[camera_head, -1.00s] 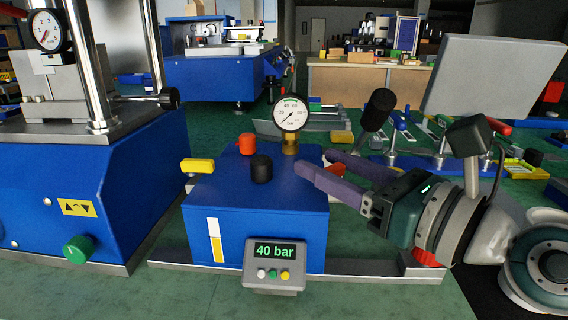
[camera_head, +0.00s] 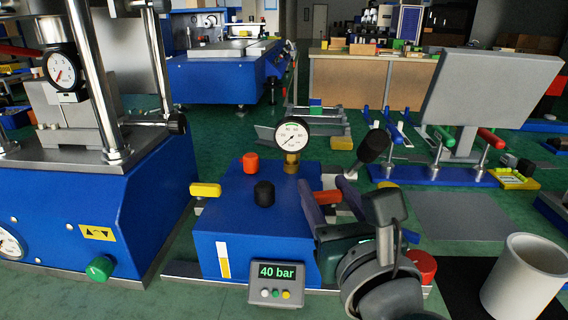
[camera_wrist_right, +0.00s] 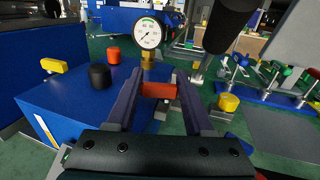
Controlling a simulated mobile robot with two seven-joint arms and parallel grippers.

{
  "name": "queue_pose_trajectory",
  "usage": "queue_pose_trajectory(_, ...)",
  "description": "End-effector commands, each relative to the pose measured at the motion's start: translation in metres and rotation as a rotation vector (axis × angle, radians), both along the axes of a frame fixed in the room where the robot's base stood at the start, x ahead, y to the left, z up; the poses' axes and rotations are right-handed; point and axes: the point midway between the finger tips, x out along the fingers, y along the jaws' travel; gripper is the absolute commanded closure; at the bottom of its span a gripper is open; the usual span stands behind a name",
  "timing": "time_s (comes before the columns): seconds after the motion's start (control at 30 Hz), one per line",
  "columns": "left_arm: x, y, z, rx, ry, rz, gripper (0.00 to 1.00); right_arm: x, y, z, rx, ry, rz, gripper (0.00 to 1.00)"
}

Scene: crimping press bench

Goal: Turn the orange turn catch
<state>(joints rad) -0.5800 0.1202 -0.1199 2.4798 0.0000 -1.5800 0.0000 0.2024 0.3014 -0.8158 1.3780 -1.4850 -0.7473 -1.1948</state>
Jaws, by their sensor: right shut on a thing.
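The orange turn catch (camera_head: 328,197) is a small orange-red bar at the right side of the blue box (camera_head: 245,225). In the right wrist view the catch (camera_wrist_right: 159,90) lies crosswise between my two purple fingers. My right gripper (camera_head: 323,190) is shut on it, one finger at each end, and partly hides it in the head view. The gripper also shows in the right wrist view (camera_wrist_right: 158,86). My left gripper is not in view.
On the box are an orange knob (camera_head: 250,163), a black knob (camera_head: 264,194), a pressure gauge (camera_head: 292,135) and a yellow catch (camera_head: 205,190). A black-knobbed lever (camera_head: 374,147) stands close behind my right gripper. A white cup (camera_head: 523,278) stands at right.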

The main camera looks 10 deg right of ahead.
Motion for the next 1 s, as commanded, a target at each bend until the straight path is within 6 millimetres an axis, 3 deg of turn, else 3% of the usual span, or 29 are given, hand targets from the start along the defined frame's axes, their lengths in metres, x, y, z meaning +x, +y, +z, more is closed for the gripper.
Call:
queue_pose_trajectory(0.4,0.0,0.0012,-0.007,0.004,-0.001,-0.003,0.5,0.0025,0.0006,-0.0009,0.001,-0.002,-0.237,1.0)
queue_pose_trajectory(1.0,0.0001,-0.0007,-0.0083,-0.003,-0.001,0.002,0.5,0.0031,-0.0007,0.0006,-0.001,-0.004,-0.288,1.0)
